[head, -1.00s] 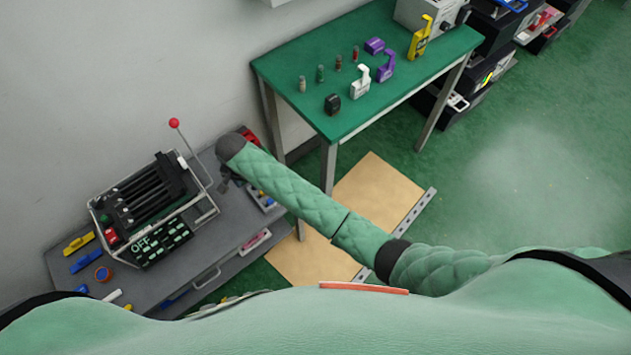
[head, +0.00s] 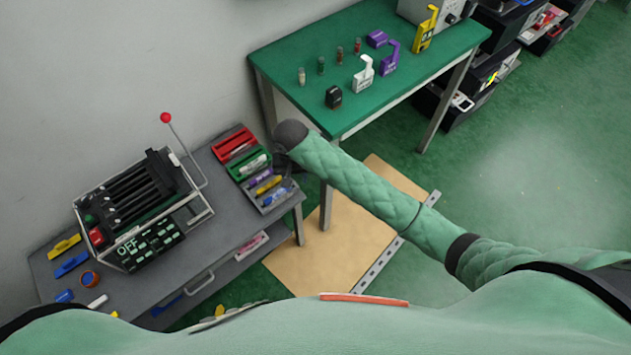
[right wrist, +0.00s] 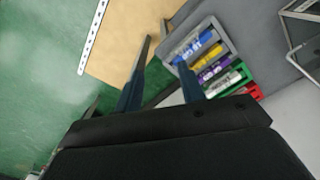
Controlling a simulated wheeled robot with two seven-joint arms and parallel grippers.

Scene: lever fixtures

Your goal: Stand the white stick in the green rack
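A green rack (head: 262,160) sits in a row of coloured racks at the right end of the grey bench. A whitish stick-like piece (head: 254,163) lies in or on it; it also shows in the right wrist view (right wrist: 222,83), beside the green rack (right wrist: 238,88). Another white stick (head: 97,302) lies flat at the bench's front left. My right gripper (right wrist: 160,75) is open and empty in the right wrist view, its fingers wide apart near the racks. In the head view it is mostly hidden behind its arm. My left gripper is not in view.
A red rack (head: 233,144) is behind the green one; purple, yellow and blue pieces are in front. A caged device (head: 140,200) with a red-knobbed lever fills the bench's left. A green table (head: 300,55) with vials and small fixtures stands behind my right arm.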

